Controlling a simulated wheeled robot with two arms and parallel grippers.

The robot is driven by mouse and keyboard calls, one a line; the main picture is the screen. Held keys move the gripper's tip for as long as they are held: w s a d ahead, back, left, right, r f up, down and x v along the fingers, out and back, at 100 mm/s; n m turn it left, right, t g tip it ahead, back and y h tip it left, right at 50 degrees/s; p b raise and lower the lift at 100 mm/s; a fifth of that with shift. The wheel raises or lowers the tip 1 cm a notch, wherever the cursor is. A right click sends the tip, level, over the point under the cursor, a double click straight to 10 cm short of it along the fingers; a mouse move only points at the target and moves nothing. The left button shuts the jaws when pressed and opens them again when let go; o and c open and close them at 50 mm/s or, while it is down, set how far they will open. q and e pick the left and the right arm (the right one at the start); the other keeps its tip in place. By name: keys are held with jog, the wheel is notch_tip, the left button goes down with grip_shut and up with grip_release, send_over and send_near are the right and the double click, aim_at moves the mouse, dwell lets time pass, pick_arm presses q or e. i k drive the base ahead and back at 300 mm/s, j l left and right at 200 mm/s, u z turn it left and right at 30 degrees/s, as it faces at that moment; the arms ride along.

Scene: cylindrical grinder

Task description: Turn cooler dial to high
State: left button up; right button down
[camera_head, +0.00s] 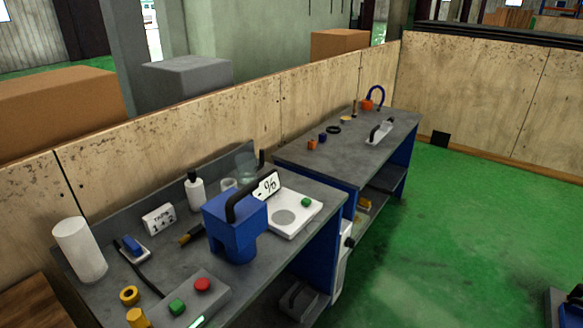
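A white unit (341,262) stands low in the gap between the two benches, mostly hidden by the near bench. A small black knob (349,242) shows on its right side. I cannot tell for sure whether this is the cooler and its dial, and no dial marking can be read.
The near bench (262,305) holds a blue block device (235,228), a white scale (283,215), a white cylinder (79,250) and a button box (192,300). The far bench (340,162) holds an orange-based blue hose (369,103).

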aim_at(350, 243)
jog(key=i+l+u, duration=0.1)
jog(key=u, duration=0.2)
jog(key=l+u, duration=0.15)
jog(key=u, duration=0.2)
jog(key=i+l+u, duration=0.1)
jog(key=l, duration=0.25)
jog(key=i+l+u, duration=0.1)
jog(key=l, duration=0.3)
jog(key=i+l+u, duration=0.1)
jog(key=l, duration=0.3)
jog(key=i+l+u, duration=0.15)
jog(key=l, duration=0.25)
jog(key=i+l+u, duration=0.1)
jog(key=l, duration=0.3)
jog(key=i+l, duration=0.1)
jog(key=l, duration=0.45)
jog(key=i+l, duration=0.1)
jog(key=l, duration=0.5)
jog(key=i+l, duration=0.1)
jog(key=l, duration=0.45)
jog(key=i+l, duration=0.1)
jog(key=l, duration=0.45)
jog(key=k, duration=0.65)
